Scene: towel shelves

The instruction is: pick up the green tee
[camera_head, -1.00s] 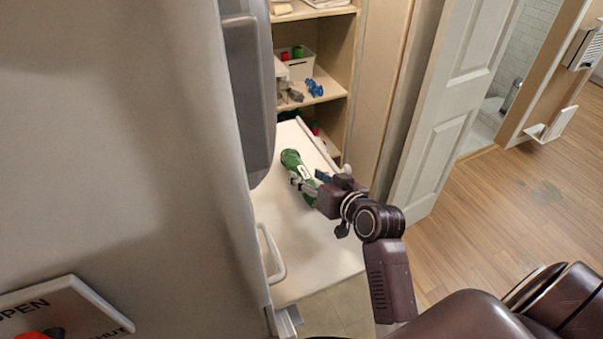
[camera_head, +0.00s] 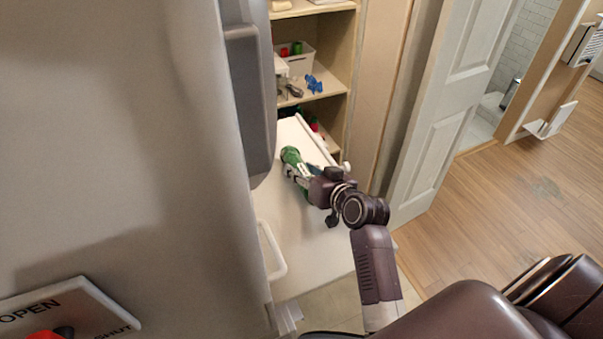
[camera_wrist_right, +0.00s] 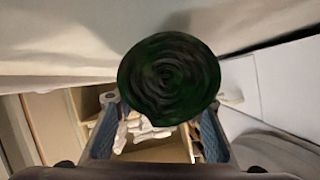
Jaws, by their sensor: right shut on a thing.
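The green tee (camera_head: 292,157) is a dark green roll with a pale label, over the white surface in the head view. In the right wrist view its round, spiral end (camera_wrist_right: 168,78) faces the camera between and above the fingers. My right gripper (camera_head: 298,178) is shut on the roll; its two blue-padded fingers also show in the right wrist view (camera_wrist_right: 158,130). The gripper and wrist hide the roll's near part. I cannot tell whether the roll touches the surface. My left gripper is not in view.
Wooden shelves (camera_head: 327,85) stand behind, with a white bin (camera_head: 299,62) and a blue item (camera_head: 314,84). A grey-white panel fills the left. The white surface (camera_head: 300,245) has a handle (camera_head: 271,250) at its left. A white door (camera_head: 440,130) stands right.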

